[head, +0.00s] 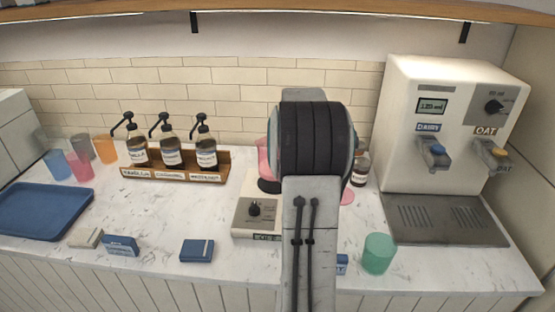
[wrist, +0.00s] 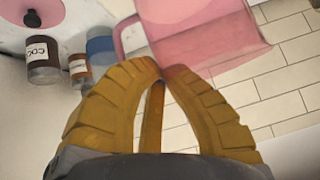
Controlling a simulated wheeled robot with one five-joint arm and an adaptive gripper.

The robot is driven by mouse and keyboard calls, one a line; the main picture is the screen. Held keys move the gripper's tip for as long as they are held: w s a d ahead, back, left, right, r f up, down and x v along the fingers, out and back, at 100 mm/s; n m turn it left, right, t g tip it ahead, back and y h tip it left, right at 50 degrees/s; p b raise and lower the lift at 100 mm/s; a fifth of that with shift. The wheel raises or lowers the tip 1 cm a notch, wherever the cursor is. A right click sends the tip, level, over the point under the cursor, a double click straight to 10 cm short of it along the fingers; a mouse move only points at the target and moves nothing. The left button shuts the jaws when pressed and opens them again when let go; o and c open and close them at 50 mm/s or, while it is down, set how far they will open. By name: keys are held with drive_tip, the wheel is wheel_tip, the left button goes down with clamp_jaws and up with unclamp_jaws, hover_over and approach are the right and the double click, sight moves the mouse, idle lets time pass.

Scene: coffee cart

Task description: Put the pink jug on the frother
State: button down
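The pink jug (head: 263,158) shows only in part in the head view, left of my arm, which hides the rest. It looks to be at the frother's dark round top, but I cannot tell whether it touches it. The frother (head: 246,213) is a white box with a black knob, partly behind my arm. In the wrist view the see-through jug (wrist: 205,30) fills the top, its handle at the left. My gripper (wrist: 162,72) has its yellow fingertips nearly together at the jug's handle side and looks shut on it; the exact grip spot is unclear.
A syrup rack (head: 175,175) stands left of the frother. A milk dispenser (head: 440,130) stands at the right, with a green cup (head: 379,254) in front. A blue tray (head: 42,212) and small boxes (head: 197,250) lie left. A dark bottle (head: 361,170) stands behind my arm.

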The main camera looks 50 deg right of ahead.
wheel_tip(320, 180, down, 4)
drive_tip(key=shift+s+d+r+b, duration=0.1)
drive_tip(key=shift+s+b, duration=0.05)
drive_tip(key=shift+b, duration=1.05)
drive_tip(key=c, duration=1.4)
unclamp_jaws()
